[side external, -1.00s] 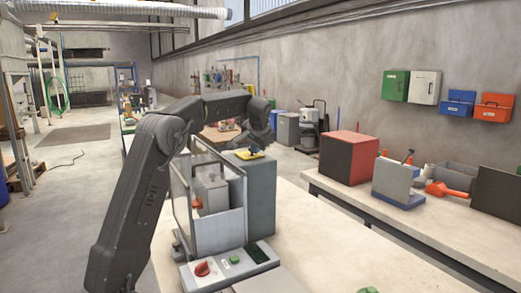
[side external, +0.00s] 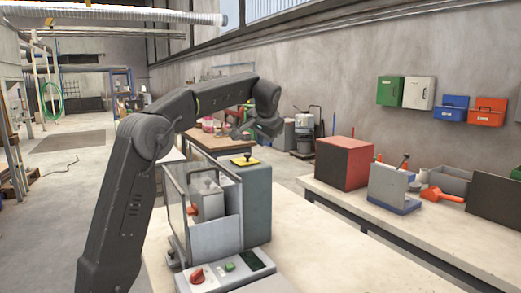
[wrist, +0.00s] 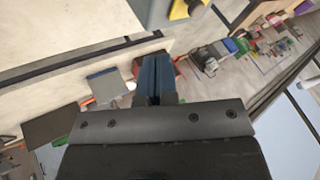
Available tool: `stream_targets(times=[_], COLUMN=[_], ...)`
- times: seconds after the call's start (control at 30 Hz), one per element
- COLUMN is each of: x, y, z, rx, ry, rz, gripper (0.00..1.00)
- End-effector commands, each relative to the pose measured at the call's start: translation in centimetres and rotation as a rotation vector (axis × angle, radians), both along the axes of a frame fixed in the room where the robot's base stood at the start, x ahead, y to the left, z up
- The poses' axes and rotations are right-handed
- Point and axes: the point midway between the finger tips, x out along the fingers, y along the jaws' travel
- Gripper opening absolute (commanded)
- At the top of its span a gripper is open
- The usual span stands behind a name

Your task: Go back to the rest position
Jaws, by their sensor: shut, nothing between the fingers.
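My gripper (side external: 238,131) hangs at the end of my raised arm in the side external view, above and a little beyond the bagger machine (side external: 256,195). It is apart from the machine and holds nothing. In the wrist view my gripper's blue-grey fingers (wrist: 153,78) are together, with nothing between them. The machine is a grey-green box with a yellow pad with a dark knob (side external: 245,160) on top and a clear guard at its left. A control panel with a red knob (side external: 197,276) and a green button sits in front.
A side bench at the right carries a red-and-black box (side external: 343,163), a grey unit on a blue base (side external: 394,188) and an orange scoop (side external: 440,194). Coloured boxes hang on the wall. A farther table (side external: 215,142) stands behind my gripper. The air around my gripper looks clear.

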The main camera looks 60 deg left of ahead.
Motion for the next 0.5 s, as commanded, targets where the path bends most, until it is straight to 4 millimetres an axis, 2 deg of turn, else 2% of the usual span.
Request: stream_targets(times=[0.17,0.4,0.5], x=[-0.3,-0.4,-0.8], y=[-0.9,-1.1,-2.1], z=[1.2,1.4,1.5], rx=[0.000,-0.001,-0.010], ry=[0.000,-0.001,-0.005], rz=[-0.002,-0.002,-0.019], gripper=[0.00,0.00,0.00])
